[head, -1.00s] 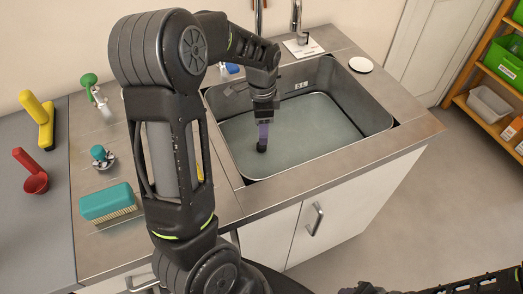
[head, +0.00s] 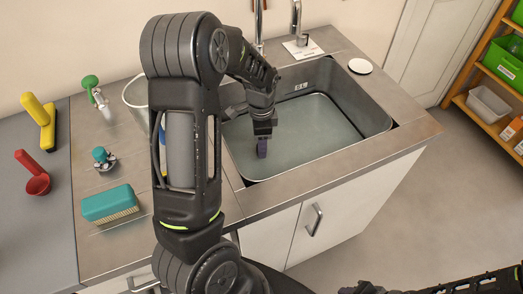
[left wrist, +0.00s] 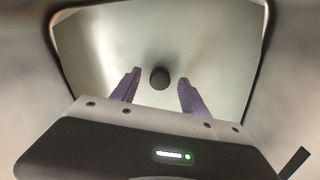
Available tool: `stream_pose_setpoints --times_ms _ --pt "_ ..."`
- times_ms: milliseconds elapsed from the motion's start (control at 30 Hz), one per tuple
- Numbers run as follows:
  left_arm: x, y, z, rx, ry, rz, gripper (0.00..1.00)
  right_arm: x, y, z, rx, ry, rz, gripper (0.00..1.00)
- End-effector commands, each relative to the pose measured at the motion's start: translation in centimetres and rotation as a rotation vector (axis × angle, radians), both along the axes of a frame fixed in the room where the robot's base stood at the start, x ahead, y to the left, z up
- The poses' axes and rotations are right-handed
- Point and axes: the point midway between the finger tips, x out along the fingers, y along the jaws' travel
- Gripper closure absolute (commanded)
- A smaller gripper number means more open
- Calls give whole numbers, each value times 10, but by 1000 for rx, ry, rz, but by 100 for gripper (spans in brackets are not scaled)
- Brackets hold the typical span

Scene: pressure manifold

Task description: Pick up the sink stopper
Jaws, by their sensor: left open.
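The sink stopper (left wrist: 159,78) shows in the left wrist view as a small dark round knob. It lies ahead of and between the two purple fingers of my left gripper (left wrist: 158,92), with clear gaps to both. The fingers are open and empty. In the head view my left gripper (head: 262,148) points down into the sink basin (head: 345,95); the stopper cannot be made out there, near the fingers. My right gripper is not in view; only dark parts show at the bottom right.
The basin's walls and rim surround my left gripper. A faucet (head: 296,22) stands behind. A white disc (head: 360,66) lies on the right counter.

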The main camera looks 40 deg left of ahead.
Motion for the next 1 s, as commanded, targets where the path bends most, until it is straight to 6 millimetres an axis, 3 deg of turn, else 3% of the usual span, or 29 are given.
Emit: stream_pose_setpoints --times_ms 200,767,1000 --pt "0 0 -20 -1 -1 0 47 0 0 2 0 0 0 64" --pt "1 0 -20 0 -1 0 47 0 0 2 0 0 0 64" --pt "1 0 -19 0 -1 0 66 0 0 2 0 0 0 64"
